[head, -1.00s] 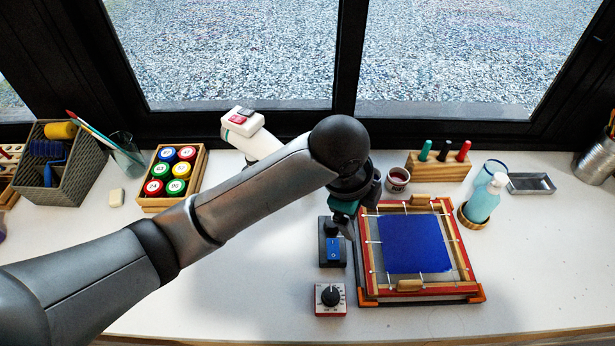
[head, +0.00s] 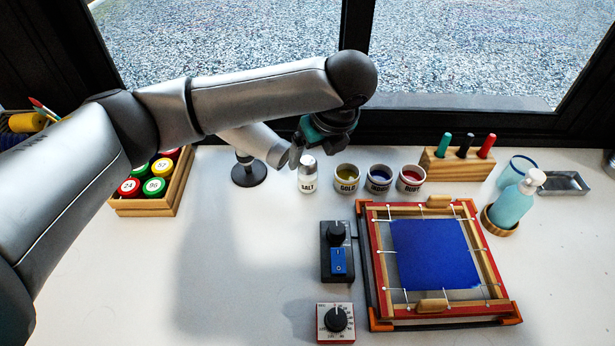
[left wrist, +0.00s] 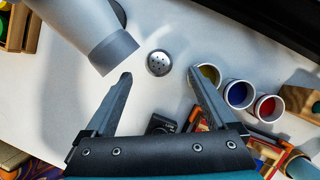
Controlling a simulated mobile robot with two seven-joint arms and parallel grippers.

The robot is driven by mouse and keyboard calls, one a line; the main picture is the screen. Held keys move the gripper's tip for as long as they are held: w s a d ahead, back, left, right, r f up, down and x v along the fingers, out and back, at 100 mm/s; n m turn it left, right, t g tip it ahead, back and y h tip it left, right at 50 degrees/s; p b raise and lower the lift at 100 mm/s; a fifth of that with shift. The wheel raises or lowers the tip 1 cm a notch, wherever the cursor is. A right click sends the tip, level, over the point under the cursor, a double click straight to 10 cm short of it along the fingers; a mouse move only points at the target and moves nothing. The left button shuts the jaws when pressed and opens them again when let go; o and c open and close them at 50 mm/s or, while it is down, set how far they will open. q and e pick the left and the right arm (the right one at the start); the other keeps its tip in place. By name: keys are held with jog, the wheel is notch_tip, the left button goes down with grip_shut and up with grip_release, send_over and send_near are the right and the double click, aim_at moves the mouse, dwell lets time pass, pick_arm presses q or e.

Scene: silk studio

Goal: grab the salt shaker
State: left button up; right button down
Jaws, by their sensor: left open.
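The salt shaker (head: 307,175) is a small clear shaker with white contents, a grey metal cap and a SALT label. It stands upright on the white table, left of the dye cups. My left gripper (head: 306,155) is just above and behind it in the head view. In the left wrist view the shaker's perforated cap (left wrist: 159,63) shows between and a little beyond the two fingertips of the open gripper (left wrist: 159,76). The fingers look apart from it. My right gripper is not in view.
A hair dryer-like grey nozzle (left wrist: 116,50) lies close left of the shaker. Gold, indigo and ruby-red cups (head: 347,178) stand close right. A dial box with a blue switch (head: 338,262) and a red frame with blue silk (head: 435,255) are nearer. The front left table is clear.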

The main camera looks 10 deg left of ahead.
aim_at(311, 163)
pick_arm(q)
jog(key=b+x, duration=0.1)
jog(key=x, duration=0.3)
jog(key=shift+f, duration=0.2)
jog(key=b+x, duration=0.1)
jog(key=x, duration=0.4)
jog(key=shift+a+b, duration=0.15)
jog(key=shift+b, duration=0.15)
grip_shut()
